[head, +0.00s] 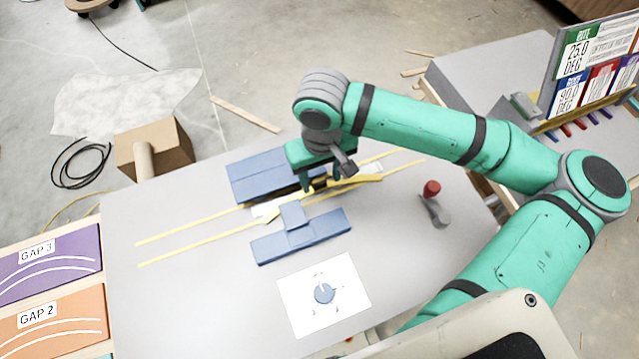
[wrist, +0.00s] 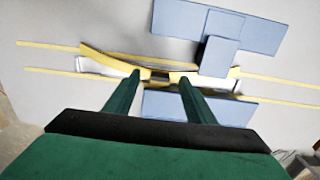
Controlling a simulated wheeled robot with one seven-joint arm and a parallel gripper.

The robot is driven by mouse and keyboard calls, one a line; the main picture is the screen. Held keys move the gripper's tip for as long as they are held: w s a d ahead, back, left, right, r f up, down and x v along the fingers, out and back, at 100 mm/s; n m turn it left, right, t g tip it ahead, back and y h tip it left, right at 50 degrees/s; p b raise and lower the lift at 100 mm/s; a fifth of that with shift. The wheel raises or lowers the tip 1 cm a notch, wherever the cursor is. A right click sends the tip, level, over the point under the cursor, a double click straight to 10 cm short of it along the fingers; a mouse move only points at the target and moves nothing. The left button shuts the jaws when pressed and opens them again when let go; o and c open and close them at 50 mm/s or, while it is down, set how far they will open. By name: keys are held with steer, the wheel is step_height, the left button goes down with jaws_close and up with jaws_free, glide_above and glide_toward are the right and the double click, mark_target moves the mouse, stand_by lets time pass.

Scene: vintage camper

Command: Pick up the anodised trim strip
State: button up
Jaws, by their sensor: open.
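A gold-yellow strip, which looks like the trim strip (head: 362,181), lies between two blue fixtures on the grey table. It also shows in the wrist view (wrist: 108,62), with one end bent or flared to the left. My gripper (head: 320,184) is over the strip's middle, pointing down. In the wrist view my gripper (wrist: 160,77) is open, with its two fingertips apart along the strip's line. The fingers hide part of the strip, and I cannot tell whether they touch it. Pale white pieces (head: 264,209) show beside or under the strip.
A long blue block (head: 262,178) stands behind the strip and a stepped blue block (head: 300,240) in front. Two thin yellow lines (head: 185,233) run along the table (head: 180,300). A red-topped grey lever (head: 433,205) stands at right. A white dial card (head: 345,287) lies in front.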

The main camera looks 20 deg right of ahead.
mark_target(319, 185)
steer(key=shift+w+f, duration=0.1)
steer(key=shift+f, duration=1.35)
steer(key=shift+c, duration=0.3)
steer(key=c, duration=1.2)
steer(key=shift+r, duration=0.2)
